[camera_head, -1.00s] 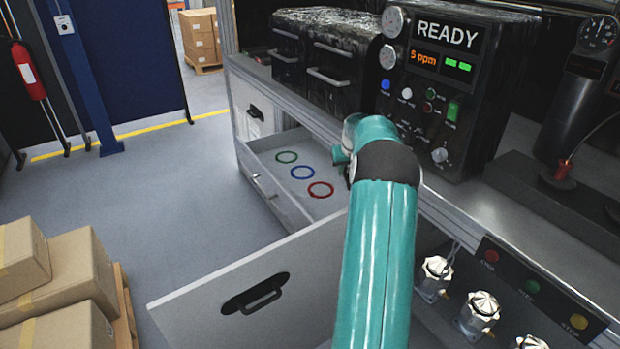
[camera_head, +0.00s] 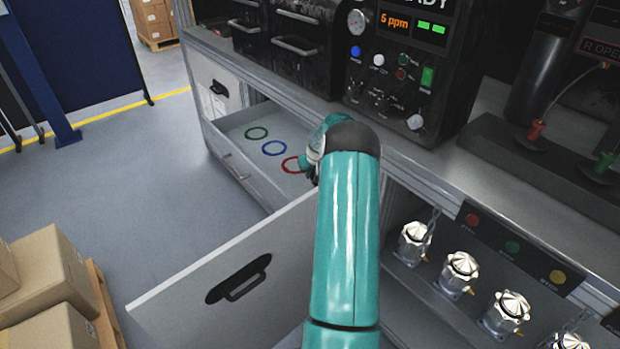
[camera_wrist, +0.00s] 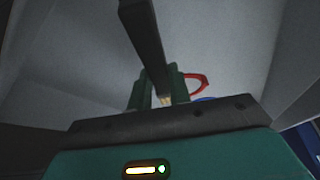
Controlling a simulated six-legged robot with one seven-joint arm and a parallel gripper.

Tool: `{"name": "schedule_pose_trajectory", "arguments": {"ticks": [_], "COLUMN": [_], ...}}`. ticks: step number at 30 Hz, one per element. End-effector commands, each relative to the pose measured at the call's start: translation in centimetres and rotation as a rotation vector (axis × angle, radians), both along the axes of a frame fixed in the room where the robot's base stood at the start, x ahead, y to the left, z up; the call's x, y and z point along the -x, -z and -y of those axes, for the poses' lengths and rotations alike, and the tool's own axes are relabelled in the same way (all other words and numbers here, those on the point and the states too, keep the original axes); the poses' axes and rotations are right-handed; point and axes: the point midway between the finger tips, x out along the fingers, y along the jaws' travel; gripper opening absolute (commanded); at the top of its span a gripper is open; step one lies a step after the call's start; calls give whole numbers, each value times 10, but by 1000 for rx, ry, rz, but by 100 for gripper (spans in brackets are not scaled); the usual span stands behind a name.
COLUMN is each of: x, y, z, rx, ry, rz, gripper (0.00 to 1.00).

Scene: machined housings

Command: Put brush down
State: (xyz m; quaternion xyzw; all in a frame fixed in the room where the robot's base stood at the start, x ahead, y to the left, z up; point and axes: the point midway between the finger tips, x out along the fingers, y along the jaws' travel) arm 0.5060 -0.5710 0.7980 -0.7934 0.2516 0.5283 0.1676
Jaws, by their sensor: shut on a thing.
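In the wrist view, the two green fingers of my gripper (camera_wrist: 158,92) are closed around a long dark bar, which appears to be the brush (camera_wrist: 143,30). A small tan patch shows between the fingertips. The gripper is over the pale interior of the open drawer. In the head view, my arm hides the gripper and the brush. That drawer (camera_head: 226,173) holds a green ring (camera_head: 257,127), a blue ring (camera_head: 274,142) and a red ring (camera_head: 284,165), the last partly covered by my arm. The red ring also shows beyond the fingers in the wrist view (camera_wrist: 207,82).
A deeper open drawer front with a black handle (camera_head: 190,305) stands nearer. The control panel (camera_head: 398,75) rises behind the bench edge. Several silver valve knobs (camera_head: 463,266) sit at right. Cardboard boxes (camera_head: 48,270) are at lower left; clear floor lies beyond.

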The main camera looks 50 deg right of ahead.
Motion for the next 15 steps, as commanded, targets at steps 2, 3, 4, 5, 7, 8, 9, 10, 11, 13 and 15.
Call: {"name": "schedule_pose_trajectory", "arguments": {"ticks": [2,3,4,5,7,8,9,10,11,13,15], "x": [-1,-1,-1,-1,-2,-2,-2,-3,-3,-3,-4], "y": [10,16,21,26,33,35,35,35,35,35,35], "z": [-1,-1,-1,-1,0,0,0,0,0,0,0], "rx": [-2,-3,-3,-2,-1,-1,0,0,0,0,0], "ry": [0,-2,-2,-1,-1,-1,-1,-1,-1,-1,-1], "rz": [-1,-2,-2,-2,-1,-1,0,0,0,0,0], "gripper": [0,0,0,0,0,0,0,0,0,0,0]}}
